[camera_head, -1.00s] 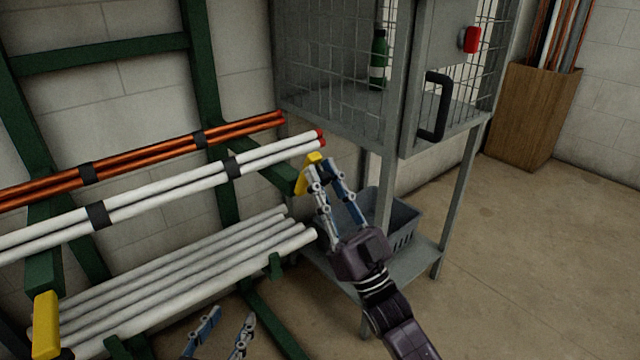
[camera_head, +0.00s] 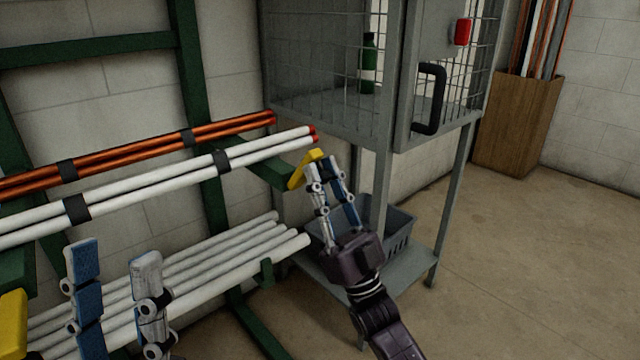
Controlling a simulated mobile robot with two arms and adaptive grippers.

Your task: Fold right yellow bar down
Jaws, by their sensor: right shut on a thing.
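The right yellow bar (camera_head: 299,178) is at the end of a dark green rack arm (camera_head: 273,172), just below the ends of the white pipes. It stands tilted, its top leaning right. My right gripper (camera_head: 322,162) is shut on its upper end, and the fingertips partly hide it. My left gripper (camera_head: 115,252) is open and empty, pointing up in front of the lower white pipes. The left yellow bar (camera_head: 12,322) is upright at the left edge, partly cut off by the picture.
Orange pipes (camera_head: 135,155) and white pipes (camera_head: 150,195) lie strapped on the upper rack arms. Several white pipes (camera_head: 225,255) lie lower. A wire cage cabinet (camera_head: 320,112) with a black handle (camera_head: 437,98) stands behind my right gripper, a grey bin (camera_head: 400,225) below.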

